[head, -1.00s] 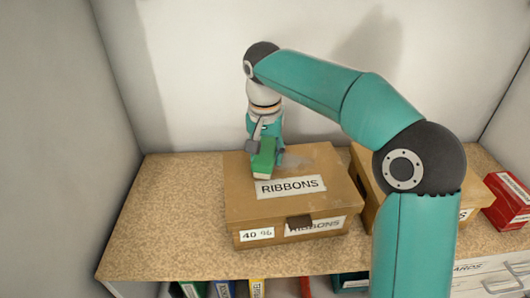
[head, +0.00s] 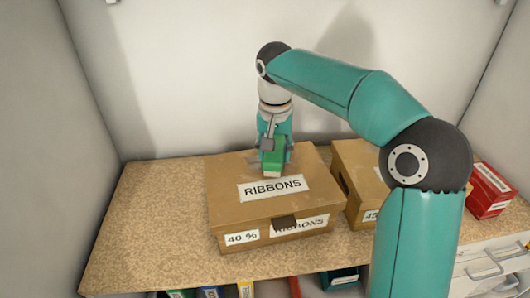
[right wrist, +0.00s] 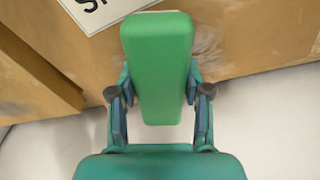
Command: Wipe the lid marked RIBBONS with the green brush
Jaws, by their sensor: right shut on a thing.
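The brown cardboard box's lid marked RIBBONS (head: 225,186) lies flat and shut on the shelf, its white label (head: 273,188) facing up. My right gripper (head: 272,148) points down over the lid's back half and is shut on the green brush (head: 273,163). The brush's pale lower end is at the lid just behind the label; whether it touches cannot be told. In the right wrist view the green brush (right wrist: 158,65) sits between the two fingers (right wrist: 160,105), with pale dusty smears on the cardboard beside it. My left gripper is not in view.
A second brown box (head: 352,160) stands close on the right, partly hidden by my right arm. A red box (head: 489,190) is further right. Speckled shelf (head: 140,220) is clear on the left. Coloured binders show below the front edge, and the white wall is behind.

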